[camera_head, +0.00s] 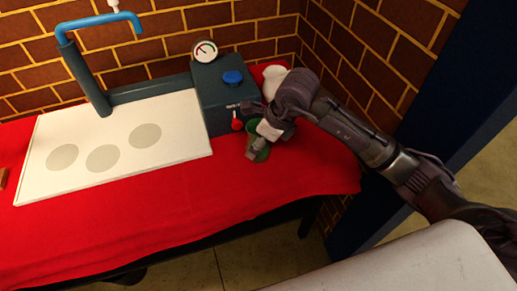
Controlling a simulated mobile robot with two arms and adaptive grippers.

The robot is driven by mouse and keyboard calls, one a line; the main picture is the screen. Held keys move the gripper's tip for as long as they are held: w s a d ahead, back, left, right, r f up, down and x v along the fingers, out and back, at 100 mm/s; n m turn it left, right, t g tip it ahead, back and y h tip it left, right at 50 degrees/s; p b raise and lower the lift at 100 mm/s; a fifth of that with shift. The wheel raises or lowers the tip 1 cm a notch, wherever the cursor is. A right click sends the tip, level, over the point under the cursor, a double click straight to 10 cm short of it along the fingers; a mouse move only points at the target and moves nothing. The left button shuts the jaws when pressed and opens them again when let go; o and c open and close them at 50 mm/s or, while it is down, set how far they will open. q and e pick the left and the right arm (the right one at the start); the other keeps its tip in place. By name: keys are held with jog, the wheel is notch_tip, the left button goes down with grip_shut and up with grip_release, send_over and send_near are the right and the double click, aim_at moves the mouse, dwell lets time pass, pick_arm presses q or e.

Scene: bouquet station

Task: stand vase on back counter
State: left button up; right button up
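My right arm comes in from the right, and its gripper (256,150) points down at the right part of the red-covered counter. A small green vessel (262,155), perhaps the vase, is at the fingertips and partly hidden by them. I cannot tell whether the fingers are closed on it or only beside it. A white rounded vessel (273,78) stands behind the gripper, beside the dark box, its lower part hidden by my wrist. I cannot tell which of the two is the vase. My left gripper is not in view.
A dark box (216,95) with a gauge (205,51), blue knob and red lever is left of the gripper. A white board (75,128) with three grey discs and a blue tap (100,22) are farther left. The red cloth (150,215) is bare in front. A brick wall is behind.

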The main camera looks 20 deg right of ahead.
jog(key=shift+w+f, duration=0.1)
jog(key=shift+w, duration=0.1)
notch_tip(320, 180, down, 4)
jog(key=shift+r, duration=0.15)
jog(key=shift+f, duration=0.25)
jog(key=o, duration=1.7)
jog(key=shift+r, duration=0.2)
jog(key=shift+p+v, duration=3.95)
jog(key=shift+v, duration=2)
